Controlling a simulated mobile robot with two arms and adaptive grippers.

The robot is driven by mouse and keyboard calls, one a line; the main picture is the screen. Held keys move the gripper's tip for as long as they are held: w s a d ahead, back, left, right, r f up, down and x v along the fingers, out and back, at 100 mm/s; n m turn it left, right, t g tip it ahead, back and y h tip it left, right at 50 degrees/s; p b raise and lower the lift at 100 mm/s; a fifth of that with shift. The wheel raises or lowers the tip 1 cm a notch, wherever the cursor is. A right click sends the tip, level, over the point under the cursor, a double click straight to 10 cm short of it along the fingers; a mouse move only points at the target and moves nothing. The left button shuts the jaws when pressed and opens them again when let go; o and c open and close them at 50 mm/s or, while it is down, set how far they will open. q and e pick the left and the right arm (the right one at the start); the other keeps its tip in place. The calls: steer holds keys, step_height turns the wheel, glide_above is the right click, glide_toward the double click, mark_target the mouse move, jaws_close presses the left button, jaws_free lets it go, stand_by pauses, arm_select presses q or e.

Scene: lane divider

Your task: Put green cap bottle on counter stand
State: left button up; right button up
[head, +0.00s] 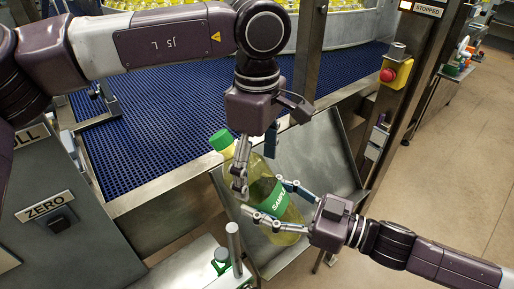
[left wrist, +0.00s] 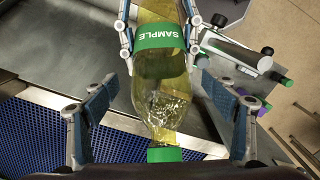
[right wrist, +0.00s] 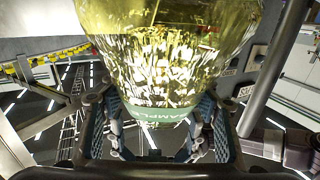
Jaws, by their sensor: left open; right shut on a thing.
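A bottle (head: 272,192) of yellow liquid has a green cap (head: 221,140) and a green "SAMPLE" label. It is tilted, cap toward the upper left, above a metal chute. My right gripper (head: 264,197) is shut on the bottle around its label; the right wrist view shows its fingers on both sides of the bottle (right wrist: 165,60). My left gripper (head: 254,165) is open near the bottle's upper part. In the left wrist view the bottle's shoulder (left wrist: 160,105) lies between its spread fingers, with gaps at both sides. I cannot tell which surface is the counter stand.
A blue conveyor belt (head: 150,130) lies behind, with a metal edge. The metal chute (head: 310,160) slopes below the bottle. A post with a red button (head: 388,75) stands right. A small metal fixture (head: 233,245) is at the front. A side bench (head: 455,72) holds small items; open floor lies right.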

arm_select(q)
steer(key=shift+f, duration=0.7)
steer(key=shift+c, duration=0.6)
steer(key=c, duration=1)
steer(key=shift+c, duration=0.5)
arm_select(e)
steer(key=o, duration=1)
